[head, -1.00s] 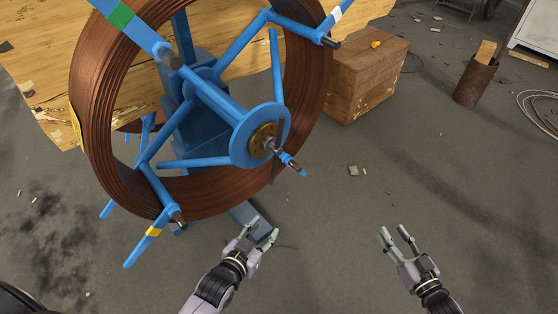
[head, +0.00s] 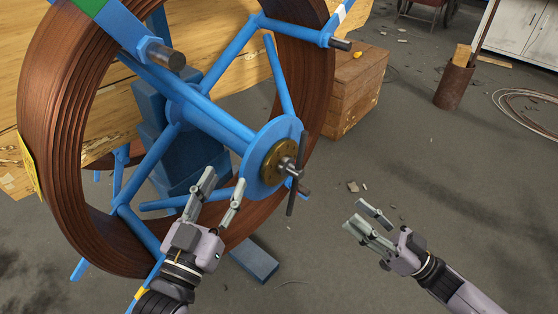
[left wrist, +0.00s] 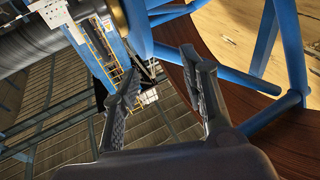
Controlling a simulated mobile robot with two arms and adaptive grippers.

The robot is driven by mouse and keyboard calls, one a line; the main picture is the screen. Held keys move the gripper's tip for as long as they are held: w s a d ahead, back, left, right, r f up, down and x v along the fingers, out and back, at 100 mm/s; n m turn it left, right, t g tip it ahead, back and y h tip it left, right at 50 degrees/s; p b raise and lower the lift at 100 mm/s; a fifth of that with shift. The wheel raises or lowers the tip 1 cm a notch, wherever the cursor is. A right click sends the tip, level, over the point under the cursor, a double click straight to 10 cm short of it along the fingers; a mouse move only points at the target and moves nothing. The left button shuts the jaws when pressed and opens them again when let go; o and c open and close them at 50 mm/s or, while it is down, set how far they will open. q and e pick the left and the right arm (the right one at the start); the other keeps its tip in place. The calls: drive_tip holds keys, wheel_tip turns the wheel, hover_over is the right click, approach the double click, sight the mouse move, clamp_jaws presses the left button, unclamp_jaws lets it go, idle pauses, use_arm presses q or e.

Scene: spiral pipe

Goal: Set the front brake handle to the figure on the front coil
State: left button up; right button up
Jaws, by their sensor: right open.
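The front coil (head: 60,150) is a large ring of brown windings on a blue spoked reel. A yellow tag (head: 29,168) sits on its left edge; no figure can be read on it. The brake handle (head: 297,175) is a dark bar across the brass hub centre (head: 279,160), nearly upright in the head view. My left gripper (head: 223,185) is open and empty, in front of the lower spokes, left of the handle and apart from it. Its open fingers also show in the left wrist view (left wrist: 168,88). My right gripper (head: 364,216) is open and empty, right of and below the handle.
Blue spokes and a protruding dark rod end (head: 165,54) surround the hub. A wooden crate (head: 350,95) stands behind the reel to the right. The floor at right is mostly clear.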

drive_tip(key=b, duration=0.2)
approach(299, 168)
drive_tip(key=x, duration=0.9)
drive_tip(key=shift+w+d+f, duration=0.1)
drive_tip(key=shift+w+f, duration=0.05)
drive_tip(key=shift+w, duration=0.15)
use_arm(q)
drive_tip(key=s+r+t+h, duration=0.1)
drive_tip(key=s+r+t, duration=0.3)
drive_tip(key=r, duration=0.4)
drive_tip(key=shift+s+d+r+t+h, duration=0.15)
drive_tip(key=shift+s+r+t+h, duration=0.2)
drive_tip(key=shift+t, duration=0.55)
use_arm(e)
drive_tip(key=shift+w+a+r, duration=0.25)
drive_tip(key=shift+w+a, duration=0.05)
drive_tip(key=shift+a, duration=0.2)
use_arm(q)
drive_tip(key=shift+w+f, duration=0.1)
use_arm(e)
drive_tip(key=shift+c, duration=0.4)
clamp_jaws()
